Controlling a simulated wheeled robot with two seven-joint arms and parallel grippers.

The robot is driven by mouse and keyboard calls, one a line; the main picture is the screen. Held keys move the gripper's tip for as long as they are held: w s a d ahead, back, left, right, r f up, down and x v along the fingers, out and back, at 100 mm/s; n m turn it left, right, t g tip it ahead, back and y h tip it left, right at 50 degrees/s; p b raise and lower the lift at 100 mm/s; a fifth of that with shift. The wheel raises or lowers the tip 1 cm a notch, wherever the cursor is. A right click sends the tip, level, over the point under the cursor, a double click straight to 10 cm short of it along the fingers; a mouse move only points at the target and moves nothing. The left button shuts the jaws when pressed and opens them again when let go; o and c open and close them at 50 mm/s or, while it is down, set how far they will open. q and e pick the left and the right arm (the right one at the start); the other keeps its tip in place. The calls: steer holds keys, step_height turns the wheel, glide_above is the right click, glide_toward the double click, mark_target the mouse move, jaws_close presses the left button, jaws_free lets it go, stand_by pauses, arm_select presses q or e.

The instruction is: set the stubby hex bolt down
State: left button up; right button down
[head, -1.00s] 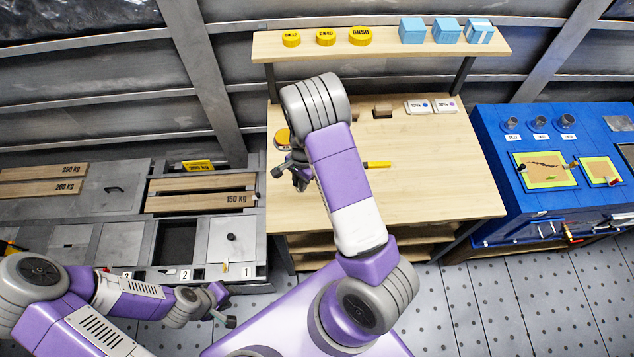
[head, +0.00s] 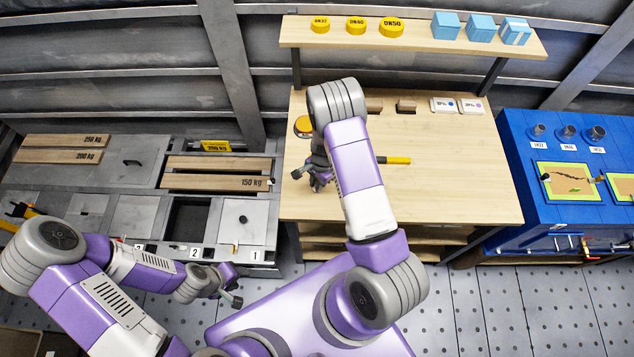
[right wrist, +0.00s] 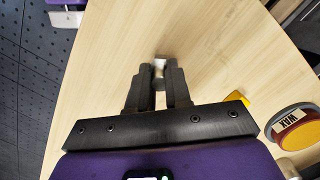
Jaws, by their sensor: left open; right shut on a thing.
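My right gripper (head: 310,180) is over the left part of the wooden workbench (head: 450,190) in the head view. In the right wrist view the right gripper (right wrist: 159,75) is shut on a small pale metal piece, the stubby hex bolt (right wrist: 160,63). Only its end shows between the fingertips; the rest is hidden. I cannot tell whether the bolt touches the bench top. My left gripper (head: 235,288) is open and empty, low in front of the grey drawer cabinet (head: 255,225).
A round wax tin (right wrist: 297,130) stands beside the right gripper. A yellow-handled tool (head: 397,160) lies on the bench behind my right arm. Small blocks and white labelled boxes (head: 443,105) stand at the back. The bench's right half is clear. A blue cabinet (head: 515,190) stands to the right.

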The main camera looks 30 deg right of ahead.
steer(key=c, duration=1.1)
jaws_free()
steer(key=shift+f, duration=0.1)
steer(key=shift+o, duration=0.2)
